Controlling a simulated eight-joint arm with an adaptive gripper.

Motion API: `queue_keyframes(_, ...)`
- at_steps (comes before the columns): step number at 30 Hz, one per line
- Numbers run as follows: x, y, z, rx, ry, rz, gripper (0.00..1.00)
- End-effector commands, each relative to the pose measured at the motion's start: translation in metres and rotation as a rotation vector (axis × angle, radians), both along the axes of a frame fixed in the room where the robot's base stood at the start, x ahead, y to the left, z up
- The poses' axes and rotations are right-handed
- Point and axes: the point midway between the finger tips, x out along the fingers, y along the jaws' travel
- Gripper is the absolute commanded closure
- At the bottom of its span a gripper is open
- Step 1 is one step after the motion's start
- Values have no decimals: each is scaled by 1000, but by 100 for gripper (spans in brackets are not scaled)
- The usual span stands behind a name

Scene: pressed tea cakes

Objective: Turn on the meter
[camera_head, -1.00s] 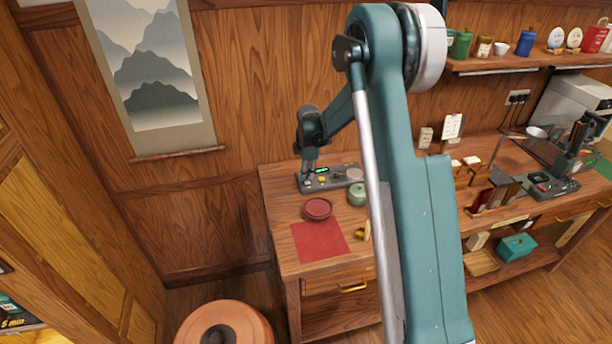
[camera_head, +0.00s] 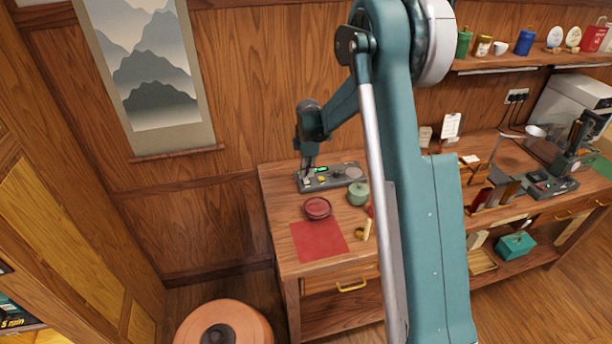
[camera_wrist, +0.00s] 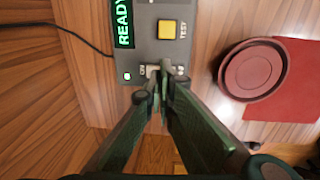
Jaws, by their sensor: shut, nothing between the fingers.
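The meter (camera_head: 345,172) is a flat grey box at the back left of the wooden table. In the wrist view the meter (camera_wrist: 149,49) has a lit display (camera_wrist: 123,22) reading READY, a yellow button (camera_wrist: 167,29) marked TEST and a small lit green light (camera_wrist: 127,76). A pale switch (camera_wrist: 152,70) with lettering beside it, partly legible as ON, sits at its near edge. My gripper (camera_wrist: 163,72) is shut and empty, its fingertips right at the switch and partly hiding it. I cannot tell whether they touch it. In the head view my gripper (camera_head: 307,171) is at the meter's left end.
A dark red round dish (camera_head: 318,208) stands by a red mat (camera_head: 319,242) in front of the meter. A green lidded pot (camera_head: 358,193) stands right of the dish. A black cable (camera_wrist: 75,34) runs from the meter. My arm hides the table's middle.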

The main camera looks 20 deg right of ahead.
Motion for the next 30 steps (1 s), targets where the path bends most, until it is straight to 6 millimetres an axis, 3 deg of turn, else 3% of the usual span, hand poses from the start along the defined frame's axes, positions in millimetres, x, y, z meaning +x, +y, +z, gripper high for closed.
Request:
queue_keyframes(18, -2, 0, 98, 0, -3, 0, 100)
queue_keyframes(30, -2, 0, 118, 0, -3, 0, 100)
